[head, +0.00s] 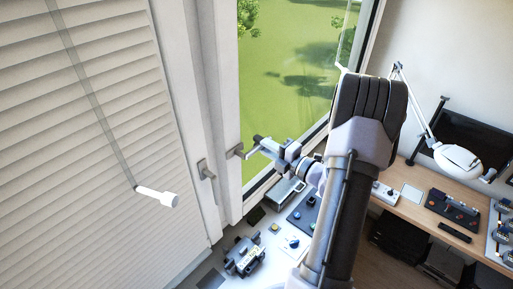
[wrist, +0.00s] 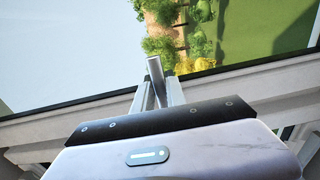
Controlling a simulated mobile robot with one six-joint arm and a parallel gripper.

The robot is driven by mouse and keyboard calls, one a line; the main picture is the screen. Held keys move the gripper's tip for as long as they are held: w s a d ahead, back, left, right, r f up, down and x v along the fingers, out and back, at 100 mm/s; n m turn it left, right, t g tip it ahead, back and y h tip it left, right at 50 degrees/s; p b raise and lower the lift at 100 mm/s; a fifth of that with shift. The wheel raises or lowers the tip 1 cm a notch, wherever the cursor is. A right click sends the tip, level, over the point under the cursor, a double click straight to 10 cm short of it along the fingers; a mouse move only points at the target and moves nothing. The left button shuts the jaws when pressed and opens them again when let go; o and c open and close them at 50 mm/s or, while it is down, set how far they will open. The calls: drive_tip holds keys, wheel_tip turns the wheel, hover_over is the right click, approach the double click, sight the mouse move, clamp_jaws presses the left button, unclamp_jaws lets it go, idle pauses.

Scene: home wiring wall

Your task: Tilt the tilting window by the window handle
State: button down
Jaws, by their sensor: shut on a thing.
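The window handle (head: 237,151) is a grey metal lever on the white frame of the window (head: 290,60) with the green view. In the head view my gripper (head: 262,143) reaches it from the right and is shut on its lever. In the wrist view the grey handle (wrist: 154,68) stands between the two fingers of my gripper (wrist: 158,92), its end sticking out past them. The fingers hide part of the lever. I cannot tell whether the window is tilted.
A second handle (head: 205,169) sits on the frame to the left, beside closed blinds (head: 85,110) with a hanging white pull (head: 157,196). Below my arm is a worktop with several devices (head: 243,257). A wooden desk (head: 412,207) with a white lamp (head: 457,158) stands at the right.

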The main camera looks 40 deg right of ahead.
drive_tip(key=shift+s+d, duration=0.15)
drive_tip(key=shift+s, duration=0.6)
drive_tip(key=shift+s+d, duration=0.1)
drive_tip(key=shift+s, duration=0.6)
drive_tip(key=c, duration=1.4)
unclamp_jaws()
drive_tip(key=shift+o, duration=1.1)
drive_tip(key=shift+s+a, duration=0.1)
drive_tip(key=shift+s, duration=0.15)
drive_tip(key=shift+w, duration=0.15)
